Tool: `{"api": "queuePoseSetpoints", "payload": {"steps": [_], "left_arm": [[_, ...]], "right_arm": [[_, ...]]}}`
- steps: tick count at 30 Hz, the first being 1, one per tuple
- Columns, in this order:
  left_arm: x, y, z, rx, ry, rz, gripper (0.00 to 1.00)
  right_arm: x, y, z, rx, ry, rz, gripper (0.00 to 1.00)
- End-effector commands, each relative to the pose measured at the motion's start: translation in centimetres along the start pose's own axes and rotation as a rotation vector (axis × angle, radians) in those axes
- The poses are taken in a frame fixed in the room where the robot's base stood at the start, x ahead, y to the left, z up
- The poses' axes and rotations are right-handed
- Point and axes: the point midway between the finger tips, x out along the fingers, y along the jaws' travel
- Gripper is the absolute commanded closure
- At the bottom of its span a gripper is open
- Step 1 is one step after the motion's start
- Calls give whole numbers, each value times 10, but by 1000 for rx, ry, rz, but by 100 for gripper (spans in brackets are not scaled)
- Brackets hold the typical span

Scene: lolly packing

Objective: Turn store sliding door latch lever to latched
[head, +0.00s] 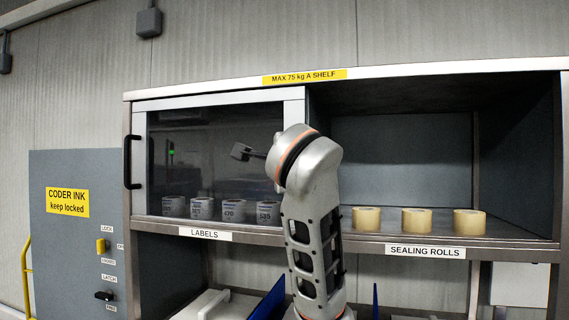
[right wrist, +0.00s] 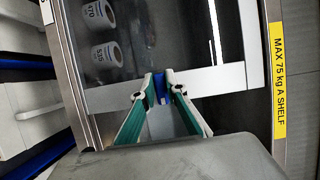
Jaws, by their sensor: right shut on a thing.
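The sliding door (head: 220,160) is a dark glass panel in a pale frame, on the left half of the store shelf. My right gripper (right wrist: 160,87) is at the door's pale right-hand frame (right wrist: 215,82). Its fingertips are shut on a small blue piece (right wrist: 159,95). I cannot tell whether this piece is the latch lever. In the head view my right arm hides the gripper and that part of the frame. A black lever (head: 104,295) with LATCH and FREE labels sits on the grey ink cupboard (head: 60,255), pointing sideways. My left gripper is out of view.
Label rolls (head: 233,211) stand behind the glass. Several tan sealing rolls (head: 416,220) stand on the open right half. A black door handle (head: 129,162) is at the left. A yellow lock knob (head: 102,245) is above the black lever.

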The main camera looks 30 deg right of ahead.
Motion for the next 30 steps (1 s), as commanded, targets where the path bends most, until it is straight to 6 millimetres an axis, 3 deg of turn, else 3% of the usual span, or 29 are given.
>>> {"api": "queuePoseSetpoints", "payload": {"steps": [9, 10, 12, 23, 30], "left_arm": [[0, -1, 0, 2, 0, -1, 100], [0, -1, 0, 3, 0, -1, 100], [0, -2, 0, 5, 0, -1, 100], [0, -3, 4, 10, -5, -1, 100], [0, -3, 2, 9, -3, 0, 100]], "right_arm": [[0, 0, 0, -2, 1, 0, 100], [0, 0, 0, -2, 1, 0, 85], [0, 0, 0, -2, 1, 0, 71], [-1, 0, 0, -1, 0, 0, 71], [-27, -1, 0, 3, -3, -3, 71]]}}
